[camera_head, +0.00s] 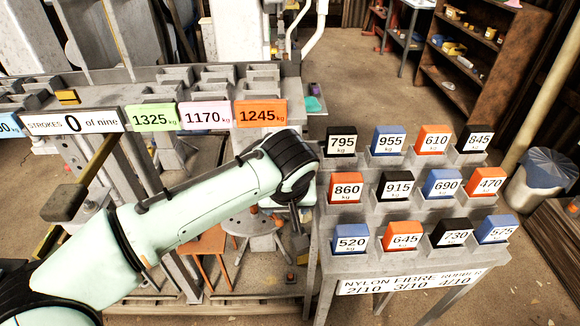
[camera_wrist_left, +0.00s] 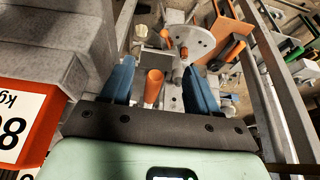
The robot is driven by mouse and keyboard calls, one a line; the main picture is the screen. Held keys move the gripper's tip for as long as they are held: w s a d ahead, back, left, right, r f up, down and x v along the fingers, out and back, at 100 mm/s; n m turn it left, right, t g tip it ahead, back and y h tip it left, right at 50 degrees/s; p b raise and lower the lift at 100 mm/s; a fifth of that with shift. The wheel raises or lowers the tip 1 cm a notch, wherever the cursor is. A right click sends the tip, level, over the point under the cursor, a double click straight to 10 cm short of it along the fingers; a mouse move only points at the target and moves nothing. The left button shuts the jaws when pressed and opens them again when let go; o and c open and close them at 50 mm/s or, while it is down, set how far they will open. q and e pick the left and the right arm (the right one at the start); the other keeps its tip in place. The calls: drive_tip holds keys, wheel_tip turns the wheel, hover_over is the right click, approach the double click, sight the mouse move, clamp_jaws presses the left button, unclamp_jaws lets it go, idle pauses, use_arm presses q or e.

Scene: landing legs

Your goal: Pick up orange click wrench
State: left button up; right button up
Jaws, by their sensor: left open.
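My left gripper (camera_wrist_left: 157,72) shows in the left wrist view as two blue fingers set wide apart, open, pointing down past the edge of the grey rack. An orange, round-ended upright piece (camera_wrist_left: 153,86) shows between the fingers, apart from both; it looks like a handle, but I cannot tell if it is the orange click wrench. In the head view my left arm reaches in from the left, and its wrist hides most of the gripper beside the rack's left side. No click wrench can be made out clearly there. My right gripper is not in view.
A stepped grey rack (camera_head: 395,260) holds several labelled weight blocks, including an orange 860 block (camera_head: 346,187) close to my wrist. A round grey stool (camera_head: 253,222) and an orange-brown stool (camera_head: 207,241) stand below. A grey frame (camera_head: 200,82) with signs stands behind my arm.

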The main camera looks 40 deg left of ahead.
use_arm(q)
drive_tip(key=w+a, duration=0.6)
drive_tip(key=w, duration=0.1)
drive_tip(key=shift+w+a+f, duration=0.1)
drive_tip(key=b+x, duration=0.1)
drive_tip(key=x, duration=0.4)
drive_tip(key=shift+w, duration=0.1)
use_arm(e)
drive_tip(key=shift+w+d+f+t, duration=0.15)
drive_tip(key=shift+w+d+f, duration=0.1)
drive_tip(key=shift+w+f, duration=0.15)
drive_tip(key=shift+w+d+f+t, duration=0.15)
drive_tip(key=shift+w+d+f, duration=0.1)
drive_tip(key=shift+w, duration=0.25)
use_arm(q)
clamp_jaws()
drive_tip(key=shift+s+r, duration=0.25)
drive_tip(key=shift+r, duration=0.2)
drive_tip(key=s+d+r+p, duration=0.2)
drive_tip(key=s+d+r, duration=0.5)
drive_tip(key=s+d, duration=0.2)
drive_tip(key=shift+s, duration=0.65)
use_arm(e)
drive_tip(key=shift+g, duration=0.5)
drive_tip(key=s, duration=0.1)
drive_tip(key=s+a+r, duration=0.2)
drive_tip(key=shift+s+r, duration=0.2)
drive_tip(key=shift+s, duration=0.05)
use_arm(q)
drive_tip(key=shift+r, duration=0.1)
